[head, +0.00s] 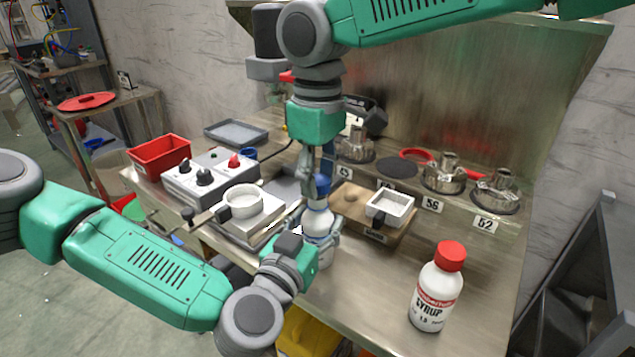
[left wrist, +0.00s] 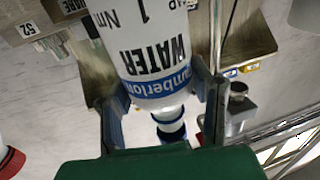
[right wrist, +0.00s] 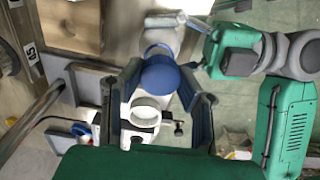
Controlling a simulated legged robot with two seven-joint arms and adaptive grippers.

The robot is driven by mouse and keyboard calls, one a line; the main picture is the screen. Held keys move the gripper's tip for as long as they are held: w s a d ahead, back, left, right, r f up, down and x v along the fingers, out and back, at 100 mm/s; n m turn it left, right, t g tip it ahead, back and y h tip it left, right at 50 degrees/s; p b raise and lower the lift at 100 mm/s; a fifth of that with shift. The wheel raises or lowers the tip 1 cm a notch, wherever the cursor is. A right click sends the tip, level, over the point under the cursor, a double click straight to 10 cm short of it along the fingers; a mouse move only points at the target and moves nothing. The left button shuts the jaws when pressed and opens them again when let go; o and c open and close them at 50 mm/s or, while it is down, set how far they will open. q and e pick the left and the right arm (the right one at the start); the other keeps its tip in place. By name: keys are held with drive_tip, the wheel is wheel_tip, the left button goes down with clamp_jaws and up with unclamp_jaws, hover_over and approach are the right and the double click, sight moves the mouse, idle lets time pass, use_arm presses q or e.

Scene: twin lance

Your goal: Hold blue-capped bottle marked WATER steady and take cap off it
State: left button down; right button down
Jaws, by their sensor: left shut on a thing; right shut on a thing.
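The white WATER bottle (head: 318,222) is upright at the front of the bench, and its label shows inverted in the left wrist view (left wrist: 150,50). My left gripper (head: 319,238) is shut on the bottle's body from the front. The blue cap (right wrist: 160,75) sits between the fingers of my right gripper (right wrist: 160,98), which comes down from above and is shut on it. The cap is at the bottle's neck in the left wrist view (left wrist: 172,131). I cannot tell whether it still touches the neck. My right gripper (head: 322,172) hides part of it in the head view.
A red-capped SYRUP bottle (head: 437,287) stands at the right front. A wooden board (head: 360,226) with a white dish (head: 390,208) lies close right of the WATER bottle. A control box (head: 212,178) and a ring clamp (head: 242,201) are to the left. Metal fixtures (head: 445,177) line the back.

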sight(318, 179)
use_arm(q)
drive_tip(key=shift+f, duration=0.1)
use_arm(e)
drive_tip(key=shift+r, duration=0.1)
drive_tip(key=shift+r, duration=1.95)
use_arm(q)
drive_tip(key=c, duration=0.7)
unclamp_jaws()
drive_tip(key=shift+s, duration=0.1)
